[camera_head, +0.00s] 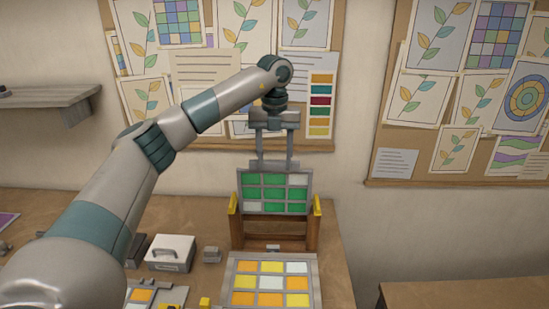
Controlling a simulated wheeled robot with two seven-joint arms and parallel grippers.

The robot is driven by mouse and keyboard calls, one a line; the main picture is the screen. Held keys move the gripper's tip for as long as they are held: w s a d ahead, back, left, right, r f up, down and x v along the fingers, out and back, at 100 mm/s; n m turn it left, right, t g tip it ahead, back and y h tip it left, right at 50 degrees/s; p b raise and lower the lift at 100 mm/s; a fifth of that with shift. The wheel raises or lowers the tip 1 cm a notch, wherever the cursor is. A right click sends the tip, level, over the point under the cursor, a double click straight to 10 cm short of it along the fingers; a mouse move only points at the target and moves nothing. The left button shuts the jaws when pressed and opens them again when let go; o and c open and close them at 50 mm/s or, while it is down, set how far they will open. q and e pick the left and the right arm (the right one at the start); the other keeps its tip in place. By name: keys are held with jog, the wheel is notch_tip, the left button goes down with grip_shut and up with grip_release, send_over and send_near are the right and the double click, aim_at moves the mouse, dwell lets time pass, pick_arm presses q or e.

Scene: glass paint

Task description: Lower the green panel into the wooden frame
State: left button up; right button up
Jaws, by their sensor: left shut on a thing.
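The green panel (273,193) has a grey rim and a grid of mostly green panes with a few pale ones. My left gripper (274,163) is shut on its top edge and holds it upright. The wooden frame (312,234) stands on the table, with a yellow-topped post on each side. The panel is between the posts in the picture, its lower edge slightly below the post tops. Whether it touches the frame I cannot tell. My right gripper is not in view.
A panel of orange, yellow and white panes (271,283) lies in front of the frame. Pinboards (345,80) hang behind.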

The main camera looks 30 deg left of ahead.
aim_at(275, 181)
pick_arm(q)
jog(key=shift+f+b, duration=0.9)
jog(key=shift+f, duration=0.8)
jog(key=shift+f+b, duration=0.9)
jog(key=shift+f, duration=0.75)
jog(key=shift+f+b, duration=0.95)
jog(key=shift+f, duration=0.85)
jog(key=shift+f+b, duration=1)
jog(key=shift+f, duration=0.9)
jog(key=o, duration=1.2)
jog(key=shift+r+p, duration=2.15)
jog(key=shift+r, duration=1.4)
jog(key=shift+s+d+f, duration=0.1)
jog(key=shift+s+f, duration=0.05)
